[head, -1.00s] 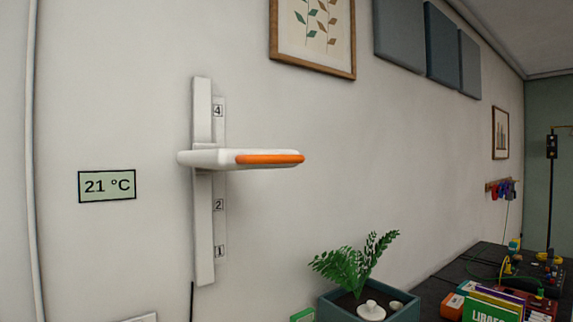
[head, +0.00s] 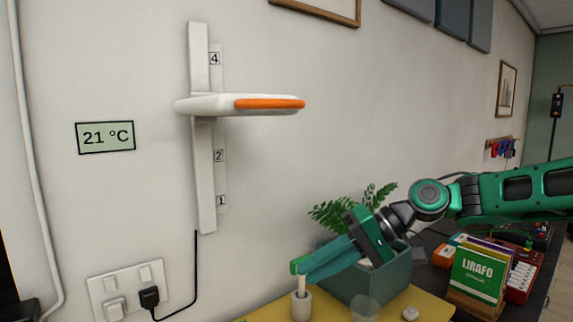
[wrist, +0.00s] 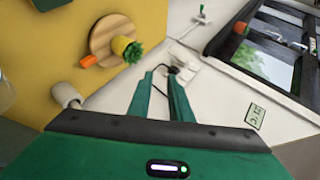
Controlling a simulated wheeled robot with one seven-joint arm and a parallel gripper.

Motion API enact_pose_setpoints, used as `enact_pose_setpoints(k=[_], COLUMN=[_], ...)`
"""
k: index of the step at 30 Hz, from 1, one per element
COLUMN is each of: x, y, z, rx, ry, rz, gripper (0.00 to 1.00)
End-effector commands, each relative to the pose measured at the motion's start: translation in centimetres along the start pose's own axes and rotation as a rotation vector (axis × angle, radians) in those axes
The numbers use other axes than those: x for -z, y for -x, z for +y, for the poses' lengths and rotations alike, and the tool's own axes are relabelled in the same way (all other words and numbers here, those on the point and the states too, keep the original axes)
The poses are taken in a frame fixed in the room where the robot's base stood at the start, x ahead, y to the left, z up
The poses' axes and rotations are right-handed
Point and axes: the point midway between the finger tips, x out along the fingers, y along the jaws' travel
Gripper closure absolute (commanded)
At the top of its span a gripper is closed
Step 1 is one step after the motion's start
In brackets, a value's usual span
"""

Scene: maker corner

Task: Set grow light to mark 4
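The grow light (head: 212,105) is a white bar with an orange front strip (head: 270,103), sticking out from a white upright rail (head: 206,190) on the wall. Beside the rail is a scale with mark 4 (head: 215,59) above the light and marks 2 and 1 below it. The light sits between 4 and 2 and covers that part of the scale. My gripper (head: 300,266) is low and right of the rail, well below the light and apart from it. Its fingers, also in the wrist view (wrist: 160,82), are apart with nothing between them.
A yellow surface (head: 430,309) lies below my gripper, with a white cup (head: 301,306) close under the fingers. A planter (head: 375,280) stands behind my arm. A socket panel (head: 105,290) with a black plug and cord is lower left. The wall around the light is clear.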

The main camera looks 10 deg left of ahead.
Motion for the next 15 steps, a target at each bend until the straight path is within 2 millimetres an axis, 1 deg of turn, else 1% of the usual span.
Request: enact_pose_setpoints(k=[1,2,3,5,6,8,9,10,12,15], x=[0.9,1.3,1.6,1.8,1.8,1.6,1.4,1.2,0.8,0.3], y=[0.8,1.4,2.6,4.9,6.6,9.4,11.3,12.5,15.1,17.5], z=[-3.3,-5.4,-8.2,-12.0,-14.3,-17.1,-18.7,-19.6,-21.3,-22.7], rx=[0.110,0.175,0.261,0.384,0.461,0.564,0.624,0.662,0.736,0.801], ry=[0.037,0.060,0.092,0.136,0.164,0.205,0.229,0.245,0.276,0.306], rz=[0.005,0.009,0.012,0.019,0.024,0.031,0.036,0.039,0.044,0.050], gripper=[0.81,0.81,0.81,0.81,0.81,0.81,0.81,0.81,0.81,0.81])
